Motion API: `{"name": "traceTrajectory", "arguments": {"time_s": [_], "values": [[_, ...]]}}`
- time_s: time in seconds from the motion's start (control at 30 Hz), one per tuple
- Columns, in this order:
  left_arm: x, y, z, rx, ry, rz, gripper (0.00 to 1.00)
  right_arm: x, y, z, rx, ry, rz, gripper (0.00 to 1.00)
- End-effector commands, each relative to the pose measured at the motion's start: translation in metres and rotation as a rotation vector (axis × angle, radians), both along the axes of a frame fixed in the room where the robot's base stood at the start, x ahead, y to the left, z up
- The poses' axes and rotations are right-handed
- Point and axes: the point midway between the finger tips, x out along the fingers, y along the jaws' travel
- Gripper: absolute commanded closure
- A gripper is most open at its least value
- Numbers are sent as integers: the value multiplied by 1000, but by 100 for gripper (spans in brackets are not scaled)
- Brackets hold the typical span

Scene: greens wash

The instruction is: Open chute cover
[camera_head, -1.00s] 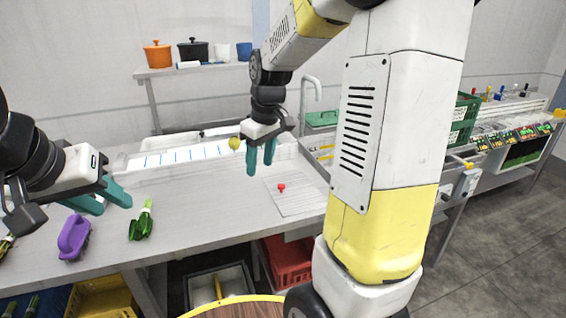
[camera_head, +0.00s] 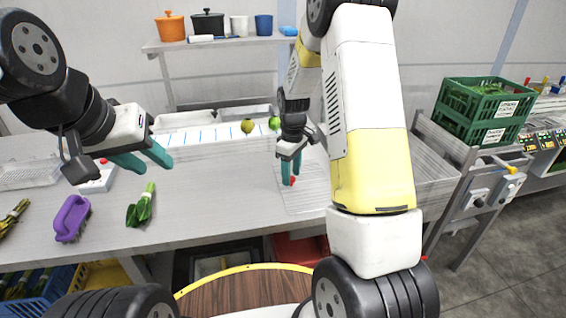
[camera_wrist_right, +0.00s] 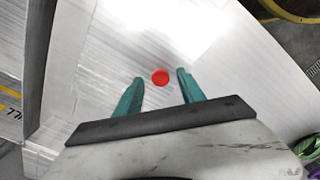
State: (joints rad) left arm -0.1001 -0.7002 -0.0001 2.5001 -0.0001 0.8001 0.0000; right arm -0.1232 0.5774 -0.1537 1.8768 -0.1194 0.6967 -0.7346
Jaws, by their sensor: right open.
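The chute cover (camera_head: 306,197) is a pale flat panel set in the right part of the counter, lying flat, with a small red knob (camera_head: 293,181) on it. My right gripper (camera_head: 290,178) points down over the cover, its teal fingers open around the knob's position. In the right wrist view the red knob (camera_wrist_right: 160,77) shows between the two open fingertips (camera_wrist_right: 161,82), with a gap on both sides. Whether the fingers reach down to knob height is hard to tell. My left gripper (camera_head: 155,165) is open and empty above the left of the counter.
A purple-handled brush (camera_head: 71,218) and a green leafy vegetable (camera_head: 141,207) lie on the counter at left. A yellow-green ball (camera_head: 247,126) and a green one (camera_head: 274,123) are near the back trough. Green crates (camera_head: 484,108) stand at right.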

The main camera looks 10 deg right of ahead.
Motion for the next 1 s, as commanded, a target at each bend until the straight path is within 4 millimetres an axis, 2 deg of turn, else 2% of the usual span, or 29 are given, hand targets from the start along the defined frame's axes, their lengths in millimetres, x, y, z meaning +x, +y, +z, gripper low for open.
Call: {"name": "traceTrajectory", "arguments": {"time_s": [0.1, 0.37, 0.6, 1.0], "values": [[0, 0, 0, 0, 0, 0, 64, 0, 0, -6, 1, -1, -1, 53], [0, 0, 0, 0, 0, 0, 64, 0, 0, -7, 0, -1, -1, 55], [0, 0, 0, 0, 0, 0, 64, 0, 0, -7, 0, -1, -1, 100], [0, 0, 0, 0, 0, 0, 64, 0, 0, -6, 0, -1, -1, 100]]}}
